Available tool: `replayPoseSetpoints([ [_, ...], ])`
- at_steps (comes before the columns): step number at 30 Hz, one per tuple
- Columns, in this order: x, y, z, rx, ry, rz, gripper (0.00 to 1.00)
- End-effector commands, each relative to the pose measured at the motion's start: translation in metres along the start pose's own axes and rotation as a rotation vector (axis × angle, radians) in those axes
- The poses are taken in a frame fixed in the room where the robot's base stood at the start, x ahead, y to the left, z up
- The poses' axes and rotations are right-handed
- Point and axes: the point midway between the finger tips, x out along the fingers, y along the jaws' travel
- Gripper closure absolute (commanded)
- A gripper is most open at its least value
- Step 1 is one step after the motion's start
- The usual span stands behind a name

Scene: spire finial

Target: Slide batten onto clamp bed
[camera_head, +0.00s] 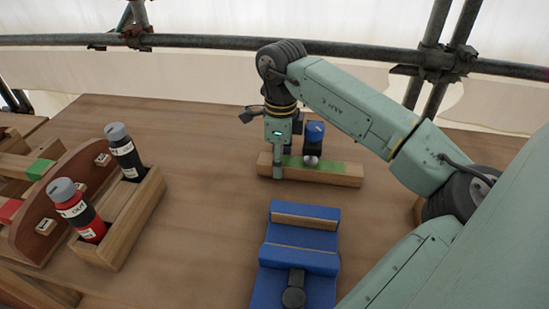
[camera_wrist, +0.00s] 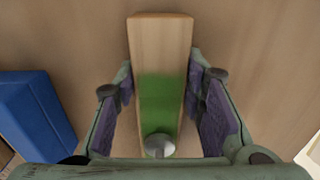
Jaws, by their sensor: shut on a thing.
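The batten (camera_head: 335,174) is a pale wooden bar with a green patch on top, lying across the table. In the wrist view the batten (camera_wrist: 160,45) runs between the two fingers, green patch in the middle. My gripper (camera_head: 280,165) reaches down over its left part, one finger in front of its near side. The blue clamp bed (camera_head: 300,262) is nearer the camera, apart from the batten, with a wooden strip and a dark grey knob; a blue part (camera_wrist: 38,112) shows left in the wrist view.
A dark upright piece with a blue top (camera_head: 315,136) and silver foot appears at the batten; contact is unclear. At left, a wooden rack (camera_head: 132,222) holds two bottles, black (camera_head: 124,152) and red (camera_head: 82,212). Table between rack and clamp is clear. Scaffold pipes run behind.

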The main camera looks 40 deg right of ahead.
Motion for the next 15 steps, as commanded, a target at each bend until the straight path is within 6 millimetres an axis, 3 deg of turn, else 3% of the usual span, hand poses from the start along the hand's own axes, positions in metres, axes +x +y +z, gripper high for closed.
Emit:
replayPoseSetpoints([
  [8, -0.0002, 0.0, -0.001, 0.0, 0.0, 0.0, 1.0],
  [9, -0.0002, 0.0, -0.001, 0.0, 0.0, 0.0, 0.62],
  [15, -0.0002, -0.0001, -0.0009, 0.0, 0.0, 0.0, 0.49],
])
